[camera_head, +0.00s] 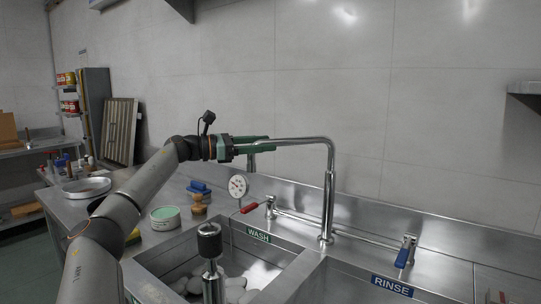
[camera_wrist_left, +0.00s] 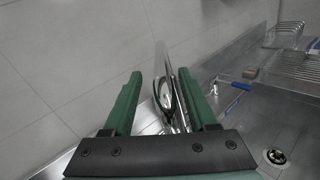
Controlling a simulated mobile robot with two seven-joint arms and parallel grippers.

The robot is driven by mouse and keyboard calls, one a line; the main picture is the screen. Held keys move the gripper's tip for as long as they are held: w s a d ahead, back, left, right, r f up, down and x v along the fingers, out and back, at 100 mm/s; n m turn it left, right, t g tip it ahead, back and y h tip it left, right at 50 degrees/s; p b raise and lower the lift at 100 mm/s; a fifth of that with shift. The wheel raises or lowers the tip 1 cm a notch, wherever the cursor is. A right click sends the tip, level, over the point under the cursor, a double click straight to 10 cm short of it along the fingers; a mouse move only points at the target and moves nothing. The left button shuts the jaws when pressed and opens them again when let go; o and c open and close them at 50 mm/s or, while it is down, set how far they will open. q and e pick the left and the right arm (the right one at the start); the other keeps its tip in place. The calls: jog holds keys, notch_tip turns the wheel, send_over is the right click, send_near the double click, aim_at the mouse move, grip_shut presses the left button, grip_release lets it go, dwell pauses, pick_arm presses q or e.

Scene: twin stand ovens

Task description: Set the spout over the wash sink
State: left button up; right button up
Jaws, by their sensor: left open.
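The chrome spout (camera_head: 300,141) rises from a post on the sink's back ledge, bends at the top and reaches left on the wash side. Its end points down near my left gripper (camera_head: 252,145). The wash sink (camera_head: 150,267) is below, marked by a green WASH label. My left gripper is open, its green fingers at the spout's outer end. In the left wrist view the spout (camera_wrist_left: 168,92) shows between the two fingers (camera_wrist_left: 160,75); contact cannot be told. My right gripper is not in view.
A red-handled tap (camera_head: 250,208) and a blue-handled tap (camera_head: 403,255) flank the post. A dial gauge (camera_head: 238,186), a green tin (camera_head: 165,217) and a brush (camera_head: 198,200) are at left.

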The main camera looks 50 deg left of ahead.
pick_arm(q)
jog(key=shift+s+a+f+b, duration=0.2)
jog(key=shift+s+f+b, duration=0.15)
jog(key=shift+s+b, duration=0.2)
jog(key=b+v, duration=0.5)
jog(key=v, duration=0.2)
jog(key=shift+s+r+b, duration=0.4)
jog(key=shift+r, duration=0.1)
jog(key=shift+s, duration=0.1)
